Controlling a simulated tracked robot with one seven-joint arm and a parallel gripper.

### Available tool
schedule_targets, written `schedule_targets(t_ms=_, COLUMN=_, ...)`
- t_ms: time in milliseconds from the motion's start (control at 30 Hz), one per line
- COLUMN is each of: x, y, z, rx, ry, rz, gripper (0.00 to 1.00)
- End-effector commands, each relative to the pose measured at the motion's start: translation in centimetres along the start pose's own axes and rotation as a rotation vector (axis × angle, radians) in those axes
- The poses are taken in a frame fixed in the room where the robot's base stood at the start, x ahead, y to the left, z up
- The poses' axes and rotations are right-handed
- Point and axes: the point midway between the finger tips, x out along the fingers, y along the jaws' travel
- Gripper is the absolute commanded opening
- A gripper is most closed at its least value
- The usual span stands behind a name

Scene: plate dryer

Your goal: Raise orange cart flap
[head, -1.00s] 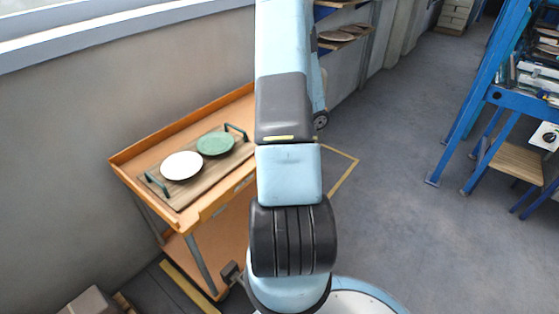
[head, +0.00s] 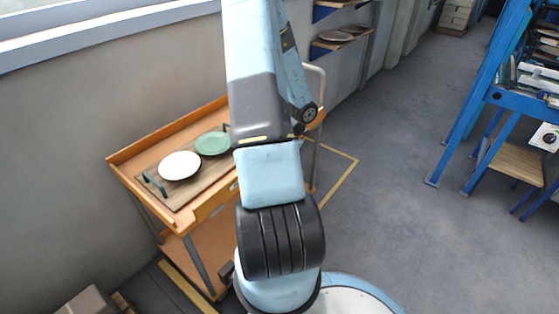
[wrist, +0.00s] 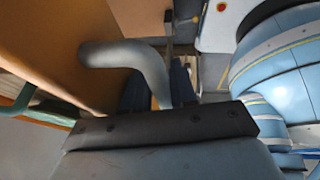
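The orange cart (head: 140,160) stands along the wall at the left in the head view. Its right end shows past my arm (head: 272,170), with an orange edge (head: 312,122) and a grey tube handle (head: 319,85). I cannot tell which orange part is the flap. In the wrist view, an orange panel (wrist: 50,55) fills the upper left, and a bent grey tube (wrist: 125,55) runs from it down past my gripper (wrist: 158,95). The fingers are apart, partly hidden by the tube; I cannot tell whether they touch anything. My gripper is hidden in the head view.
A wooden tray (head: 190,192) with green handles lies on the cart, holding a white plate (head: 180,166) and a green plate (head: 212,143). Wall shelves (head: 335,42) are behind. A blue rack (head: 500,95) stands right. The floor between is clear.

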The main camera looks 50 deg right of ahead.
Motion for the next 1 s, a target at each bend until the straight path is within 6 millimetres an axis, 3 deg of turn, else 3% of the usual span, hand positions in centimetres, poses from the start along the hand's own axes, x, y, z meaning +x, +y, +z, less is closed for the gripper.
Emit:
schedule_targets(t_ms=367, x=-1.4, y=-0.1, z=0.3, rx=0.002, ry=-0.006, rz=0.003, gripper=0.25)
schedule_targets(t_ms=800, x=-9.7, y=0.0, z=0.2, rx=0.001, ry=-0.004, rz=0.003, gripper=0.25)
schedule_targets(t_ms=1000, x=-12.5, y=0.0, z=0.1, rx=0.001, ry=-0.002, rz=0.002, gripper=0.25)
